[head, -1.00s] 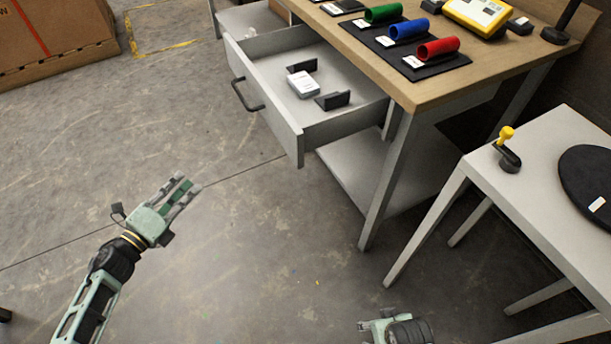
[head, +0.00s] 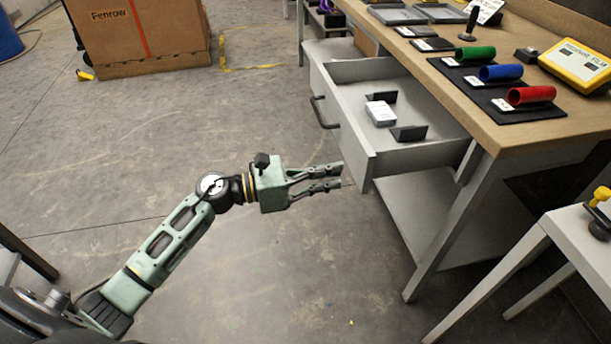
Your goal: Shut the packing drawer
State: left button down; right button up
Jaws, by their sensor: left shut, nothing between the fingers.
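The grey packing drawer (head: 357,140) stands pulled out from under the wooden-topped bench, with a dark bar handle (head: 324,112) on its front. Inside it lie a small white box (head: 380,113) and two dark dividers (head: 409,133). A small gap shows between the fingertips and the drawer. My right gripper is out of view.
The bench top (head: 480,130) carries green, blue and red tubes (head: 531,95) on dark mats and a yellow device (head: 577,66). A grey side table (head: 580,240) stands at right. A large cardboard box (head: 140,35) is at the back left. The floor left of the drawer is clear.

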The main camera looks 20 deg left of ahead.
aim_at(445, 155)
pick_arm(q)
jog(key=shift+x, duration=2)
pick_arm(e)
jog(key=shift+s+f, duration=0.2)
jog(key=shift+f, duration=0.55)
pick_arm(q)
jog(key=shift+w+d, duration=0.15)
